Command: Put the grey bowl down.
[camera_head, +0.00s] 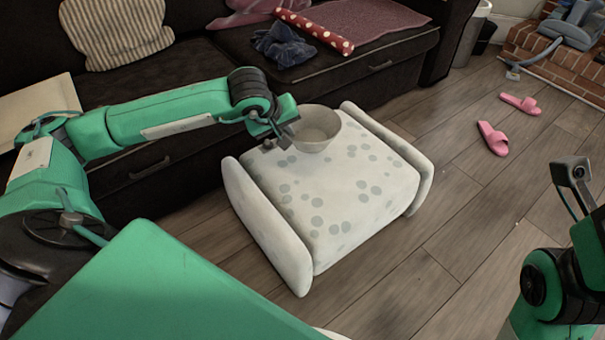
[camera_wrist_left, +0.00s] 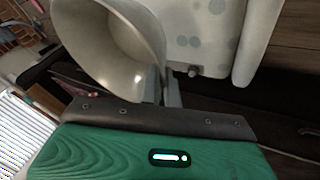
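The grey bowl (camera_head: 318,128) is upright at the back part of the spotted white ottoman (camera_head: 345,190). I cannot tell whether its base touches the top. My left gripper (camera_head: 285,133) is at the bowl's left side, with its fingers closed on the bowl's wall. In the left wrist view the bowl (camera_wrist_left: 112,45) fills the upper left, and the left gripper's fingers (camera_wrist_left: 170,92) meet its rim. Part of the fingers is hidden by the bowl. My right gripper (camera_head: 572,175) is at the right edge, away from the bowl; its fingers are not clear.
A dark sofa (camera_head: 200,55) stands behind the ottoman, with a striped pillow (camera_head: 117,32), a dark cloth (camera_head: 283,44) and a red dotted roll (camera_head: 315,31). Pink slippers (camera_head: 493,138) lie on the wooden floor to the right. The ottoman's front top is clear.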

